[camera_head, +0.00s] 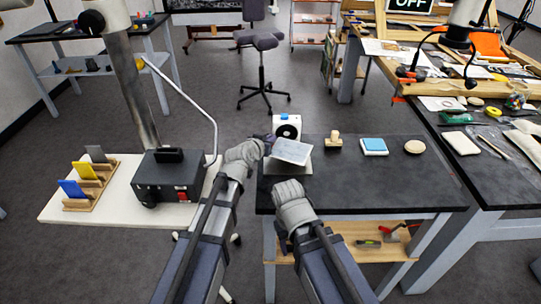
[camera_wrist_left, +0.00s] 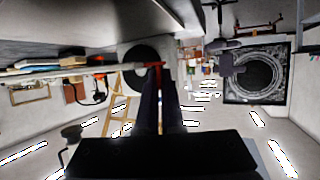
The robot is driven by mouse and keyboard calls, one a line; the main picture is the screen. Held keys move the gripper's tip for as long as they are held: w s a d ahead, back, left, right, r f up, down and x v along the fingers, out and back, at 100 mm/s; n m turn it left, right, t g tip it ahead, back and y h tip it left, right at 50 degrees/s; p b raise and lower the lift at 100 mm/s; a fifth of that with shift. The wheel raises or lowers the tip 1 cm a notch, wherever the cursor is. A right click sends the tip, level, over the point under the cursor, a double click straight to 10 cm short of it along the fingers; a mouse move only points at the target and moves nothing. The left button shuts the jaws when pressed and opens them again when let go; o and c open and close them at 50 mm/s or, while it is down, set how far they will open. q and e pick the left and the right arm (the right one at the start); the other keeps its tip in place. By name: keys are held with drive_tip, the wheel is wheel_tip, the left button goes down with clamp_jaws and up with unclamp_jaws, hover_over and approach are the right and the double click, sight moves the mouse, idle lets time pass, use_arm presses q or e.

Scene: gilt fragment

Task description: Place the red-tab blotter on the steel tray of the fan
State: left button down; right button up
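The blotter (camera_head: 292,151) is a thin pale blue-white sheet, tilted in front of the fan (camera_head: 288,126), a white box with a round black opening. My left gripper (camera_head: 268,139) is at the sheet's left edge and appears shut on it. In the left wrist view the blotter (camera_wrist_left: 85,71) shows nearly edge-on, with its red tab (camera_wrist_left: 155,65) between my fingers. The steel tray (camera_head: 274,167) shows partly beneath the sheet, which hides most of it; contact cannot be told. My right gripper (camera_head: 284,190) is low, at the table's front edge; its fingers are not clear.
The black table (camera_head: 390,185) is clear at its front right. A wooden stamp (camera_head: 334,141), a blue-topped pad (camera_head: 374,146) and a round tan disc (camera_head: 415,147) stand right of the fan. A white side table (camera_head: 120,212) holds a black box (camera_head: 168,174) and a wooden rack.

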use_arm(q)
drive_tip(key=shift+f, duration=0.1)
wheel_tip(320, 180, down, 4)
drive_tip(key=b, duration=0.3)
drive_tip(key=shift+r, duration=0.25)
drive_tip(key=shift+b, duration=0.3)
drive_tip(key=shift+f, duration=0.15)
drive_tip(key=c, duration=1.1)
unclamp_jaws()
drive_tip(key=shift+o, duration=0.2)
